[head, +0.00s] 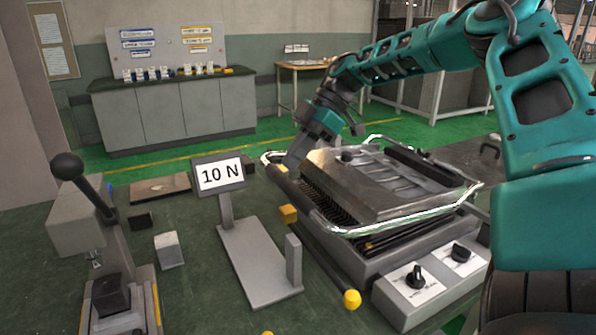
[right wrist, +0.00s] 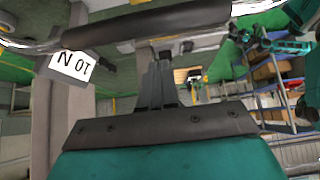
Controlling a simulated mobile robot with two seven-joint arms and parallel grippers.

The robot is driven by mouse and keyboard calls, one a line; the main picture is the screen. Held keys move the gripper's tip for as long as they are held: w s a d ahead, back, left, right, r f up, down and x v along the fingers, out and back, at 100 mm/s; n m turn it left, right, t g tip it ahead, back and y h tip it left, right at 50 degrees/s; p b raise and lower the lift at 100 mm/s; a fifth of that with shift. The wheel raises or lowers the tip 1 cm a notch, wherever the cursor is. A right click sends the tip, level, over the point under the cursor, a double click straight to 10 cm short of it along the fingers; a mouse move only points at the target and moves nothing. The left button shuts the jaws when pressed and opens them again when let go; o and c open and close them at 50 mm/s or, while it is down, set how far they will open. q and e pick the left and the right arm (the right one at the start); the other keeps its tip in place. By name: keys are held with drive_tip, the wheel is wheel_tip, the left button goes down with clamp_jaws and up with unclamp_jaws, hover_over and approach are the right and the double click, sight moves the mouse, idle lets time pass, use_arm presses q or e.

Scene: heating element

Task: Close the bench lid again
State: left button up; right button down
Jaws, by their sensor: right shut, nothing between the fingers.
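The bench lid (head: 375,185) is a grey metal plate with raised ribs on the heating bench at the right of the head view. It sits tilted over a dark ridged lower plate (head: 318,196), with a gap visible along its left and front sides. A bright metal rod frame (head: 400,225) runs round it. My left gripper is out of view.
Two black knobs (head: 416,276) are on the bench's front panel. A "10 N" sign (head: 219,174) on a grey stand is left of the bench. A lever with a black ball (head: 67,167) stands at far left. A cabinet (head: 180,112) stands behind.

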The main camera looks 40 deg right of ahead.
drive_tip(key=f, duration=0.3)
drive_tip(key=shift+s+d, duration=0.1)
drive_tip(key=shift+d, duration=0.25)
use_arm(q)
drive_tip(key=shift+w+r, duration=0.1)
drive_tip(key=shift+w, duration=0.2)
use_arm(e)
drive_tip(key=shift+f, duration=0.15)
